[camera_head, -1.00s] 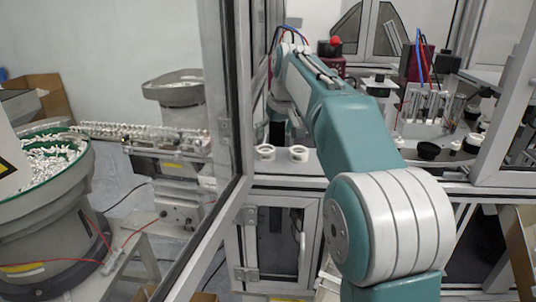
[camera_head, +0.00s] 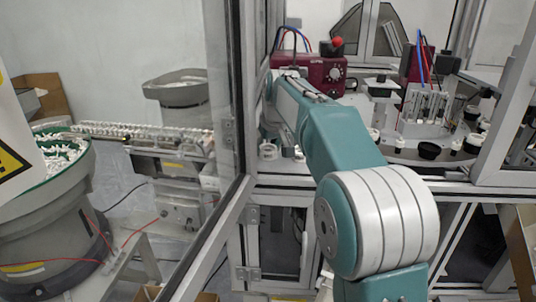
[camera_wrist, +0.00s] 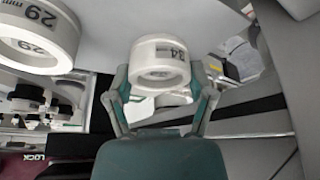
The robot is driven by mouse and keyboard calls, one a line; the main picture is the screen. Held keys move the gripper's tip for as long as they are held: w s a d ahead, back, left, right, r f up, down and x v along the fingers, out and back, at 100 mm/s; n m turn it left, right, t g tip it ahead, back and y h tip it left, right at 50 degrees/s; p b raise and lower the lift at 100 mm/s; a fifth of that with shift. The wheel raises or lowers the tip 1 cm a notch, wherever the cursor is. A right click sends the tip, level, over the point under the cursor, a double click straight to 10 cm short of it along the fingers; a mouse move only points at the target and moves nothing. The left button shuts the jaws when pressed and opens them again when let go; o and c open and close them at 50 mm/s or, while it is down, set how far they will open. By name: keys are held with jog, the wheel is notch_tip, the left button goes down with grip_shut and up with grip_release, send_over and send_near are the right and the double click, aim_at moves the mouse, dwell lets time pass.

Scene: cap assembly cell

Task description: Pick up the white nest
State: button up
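A white ring-shaped nest (camera_wrist: 158,60) marked 34 is between the two fingers of my gripper (camera_wrist: 160,84) in the wrist view. One finger is at each side of it, at or very near its wall. I cannot tell whether the fingers press on it. A second white nest (camera_wrist: 38,32), marked 29 mm, is at the upper left of that view, apart from the fingers.
A maroon device (camera_head: 325,72) with a red knob stands behind my forearm. A round station (camera_head: 425,130) with black and white parts is at right. Metal door framing (camera_head: 232,100) stands close on the left. A feeder bowl (camera_head: 62,160) is beyond it.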

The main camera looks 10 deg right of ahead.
jog(key=shift+a+f, duration=0.15)
jog(key=shift+a, duration=0.05)
jog(key=shift+d, duration=0.1)
jog(key=shift+d+r, duration=0.1)
jog(key=shift+r, duration=0.2)
notch_tip(320, 180, up, 2)
jog(key=shift+r, duration=0.25)
jog(key=s+d+r, duration=0.7)
jog(key=s+r, duration=0.3)
jog(key=s, duration=0.1)
jog(key=shift+s+d, duration=0.35)
jog(key=shift+s, duration=0.05)
